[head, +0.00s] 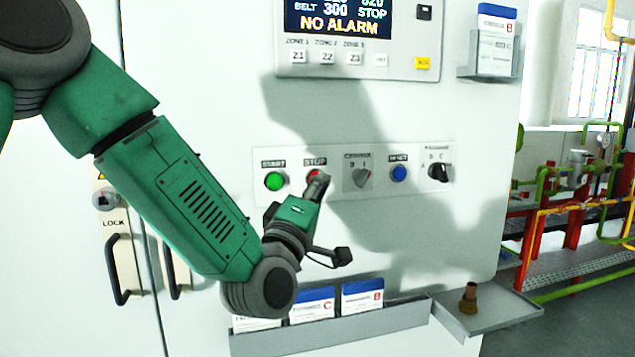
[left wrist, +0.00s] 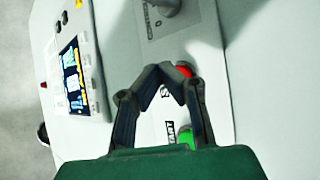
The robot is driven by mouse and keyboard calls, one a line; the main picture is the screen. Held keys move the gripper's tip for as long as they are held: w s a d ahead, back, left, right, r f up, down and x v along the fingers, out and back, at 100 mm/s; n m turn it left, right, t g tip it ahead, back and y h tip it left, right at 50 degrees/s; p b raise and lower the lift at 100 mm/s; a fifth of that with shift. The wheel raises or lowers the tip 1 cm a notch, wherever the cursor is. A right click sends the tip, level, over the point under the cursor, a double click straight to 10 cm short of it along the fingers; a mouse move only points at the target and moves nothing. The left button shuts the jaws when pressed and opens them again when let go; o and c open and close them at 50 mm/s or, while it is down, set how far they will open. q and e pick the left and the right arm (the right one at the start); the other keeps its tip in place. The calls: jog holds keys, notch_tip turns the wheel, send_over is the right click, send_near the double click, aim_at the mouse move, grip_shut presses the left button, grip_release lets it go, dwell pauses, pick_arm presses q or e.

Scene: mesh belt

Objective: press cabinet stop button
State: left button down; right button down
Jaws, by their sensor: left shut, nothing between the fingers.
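The red stop button (head: 313,175) is on the cabinet's button panel under the STOP label. My left gripper (head: 322,180) is in front of it and partly covers it in the head view. In the left wrist view the left gripper (left wrist: 165,70) is shut and empty. Its fingertips are beside the red stop button (left wrist: 184,71) and overlap its edge; I cannot tell whether they touch it. My right gripper is not in view.
A green start button (head: 275,181) is left of the stop button. A grey selector switch (head: 361,178), a blue button (head: 398,173) and a black selector (head: 438,172) are to its right. A screen (head: 338,18) reads NO ALARM. A booklet tray (head: 400,318) is below.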

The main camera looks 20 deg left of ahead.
pick_arm(q)
jog(key=shift+s+d+b, duration=0.3)
jog(key=shift+s+d, duration=0.4)
jog(key=shift+s, duration=0.35)
jog(key=shift+s+d+b, duration=0.3)
jog(key=shift+s+d, duration=0.4)
jog(key=shift+s, duration=0.35)
jog(key=s+a+f+m+g, duration=0.1)
jog(key=s+f+m+g, duration=0.15)
jog(key=f, duration=0.85)
jog(key=s+a+f+m+g, duration=0.15)
jog(key=f+g, duration=0.25)
jog(key=f, duration=0.6)
jog(key=s+f+m+g, duration=0.1)
jog(key=f+m+g, duration=0.25)
jog(key=f, duration=0.75)
jog(key=s+a+f+m+g, duration=0.35)
jog(key=s+f+g, duration=0.25)
jog(key=s+f, duration=0.75)
jog(key=s+a+f+m+g+y, duration=0.1)
jog(key=s+a+f+g, duration=0.2)
jog(key=s, duration=0.5)
jog(key=s+a+f+m+g+y, duration=0.1)
jog(key=s+a+f+g, duration=0.2)
jog(key=s+f, duration=0.2)
jog(key=s, duration=0.3)
jog(key=shift+a+m, duration=0.25)
jog(key=shift+m, duration=0.15)
